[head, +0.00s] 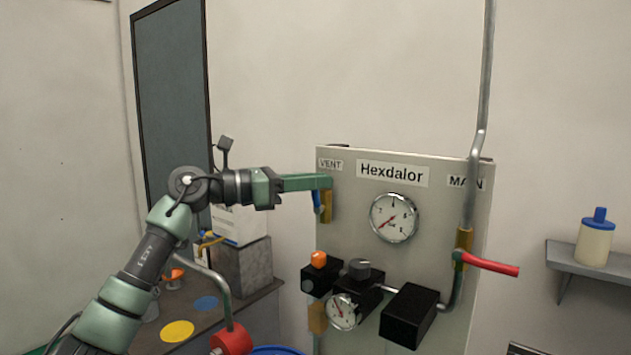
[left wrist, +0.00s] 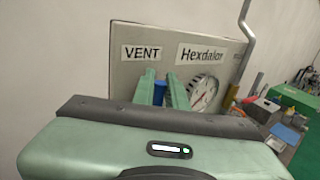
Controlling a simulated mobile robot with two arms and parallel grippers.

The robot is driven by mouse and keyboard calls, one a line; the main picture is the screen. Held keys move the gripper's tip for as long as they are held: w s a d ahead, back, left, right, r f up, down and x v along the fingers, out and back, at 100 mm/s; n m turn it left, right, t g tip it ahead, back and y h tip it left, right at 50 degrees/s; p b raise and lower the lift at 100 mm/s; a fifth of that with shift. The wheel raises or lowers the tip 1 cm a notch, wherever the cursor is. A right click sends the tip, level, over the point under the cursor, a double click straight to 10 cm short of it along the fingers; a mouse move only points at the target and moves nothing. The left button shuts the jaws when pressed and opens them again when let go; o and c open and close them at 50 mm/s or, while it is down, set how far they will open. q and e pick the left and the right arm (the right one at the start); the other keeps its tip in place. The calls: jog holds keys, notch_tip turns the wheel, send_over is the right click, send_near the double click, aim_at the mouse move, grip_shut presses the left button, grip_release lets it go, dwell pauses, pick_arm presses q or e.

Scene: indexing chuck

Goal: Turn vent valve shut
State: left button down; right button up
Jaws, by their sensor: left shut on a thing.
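The vent valve (head: 326,207) is a brass body on the panel's upper left, under the VENT label (head: 330,164). Its blue handle (head: 317,201) hangs down beside the brass body in the head view. My left gripper (head: 322,183) reaches in from the left and is shut on the blue handle. In the left wrist view the blue handle (left wrist: 159,93) shows between the two green fingers (left wrist: 165,90). The fingers hide part of the valve. My right gripper is in neither view.
The Hexdalor panel (head: 354,243) carries a round gauge (head: 394,217), black boxes and a lower gauge (head: 342,312). A red handle (head: 487,263) sticks out to the right under MAIN. A shelf (head: 590,262) with a bottle (head: 594,241) is at far right.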

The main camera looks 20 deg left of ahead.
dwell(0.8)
pick_arm(q)
jog(key=shift+a, duration=0.1)
jog(key=w+a+f+n+t+y+b, duration=0.1)
jog(key=n+t, duration=0.5)
jog(key=n, duration=0.6)
jog(key=w+a+f+n+t+y+b, duration=0.1)
jog(key=a+f+n+t+y+b, duration=0.2)
jog(key=n, duration=1)
jog(key=shift+a+f+t+y, duration=0.75)
jog(key=shift+f+t+y, duration=0.3)
jog(key=shift+t, duration=0.85)
jog(key=shift+y, duration=0.25)
